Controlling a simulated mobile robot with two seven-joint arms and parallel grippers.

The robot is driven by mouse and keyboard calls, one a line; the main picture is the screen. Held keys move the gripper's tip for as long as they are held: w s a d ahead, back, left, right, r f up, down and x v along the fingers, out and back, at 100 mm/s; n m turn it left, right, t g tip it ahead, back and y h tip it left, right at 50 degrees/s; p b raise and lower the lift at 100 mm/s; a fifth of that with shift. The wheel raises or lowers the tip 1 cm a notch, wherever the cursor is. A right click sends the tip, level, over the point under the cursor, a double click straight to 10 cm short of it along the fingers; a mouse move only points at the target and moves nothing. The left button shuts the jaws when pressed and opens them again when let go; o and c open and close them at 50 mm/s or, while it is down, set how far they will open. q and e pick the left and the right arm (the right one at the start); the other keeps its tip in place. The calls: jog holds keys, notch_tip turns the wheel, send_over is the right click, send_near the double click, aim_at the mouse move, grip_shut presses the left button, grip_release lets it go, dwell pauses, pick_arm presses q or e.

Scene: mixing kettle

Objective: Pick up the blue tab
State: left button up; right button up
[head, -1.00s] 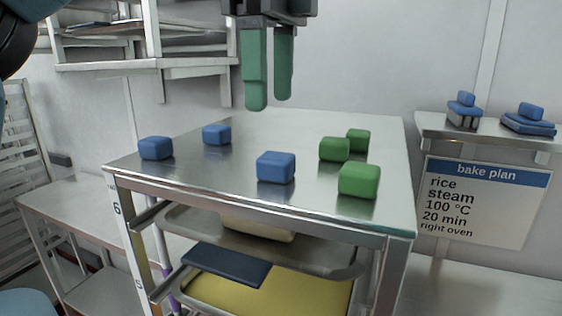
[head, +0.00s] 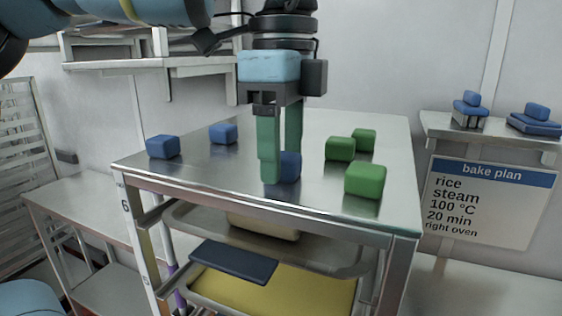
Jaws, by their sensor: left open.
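Three blue tabs are on the steel cart top (head: 215,178). One blue tab (head: 291,167) is at the middle, partly hidden behind a green finger of my left gripper (head: 281,166). Another blue tab (head: 163,147) is near the left corner, and a third blue tab (head: 223,133) is farther back. My left gripper points down and is open, its fingers at the middle tab. I cannot tell whether they touch it. My right gripper is not seen.
Three green blocks, one in front (head: 365,180) and two behind (head: 340,149) (head: 364,139), stand right of the gripper. Trays (head: 305,262) sit below the top. A shelf (head: 490,130) at right holds blue pieces above a bake plan sign (head: 487,203).

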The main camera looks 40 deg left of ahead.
pick_arm(q)
jog(key=shift+f, duration=0.1)
jog(key=c, duration=1.1)
jog(key=shift+o, duration=0.2)
jog(key=shift+a, duration=0.1)
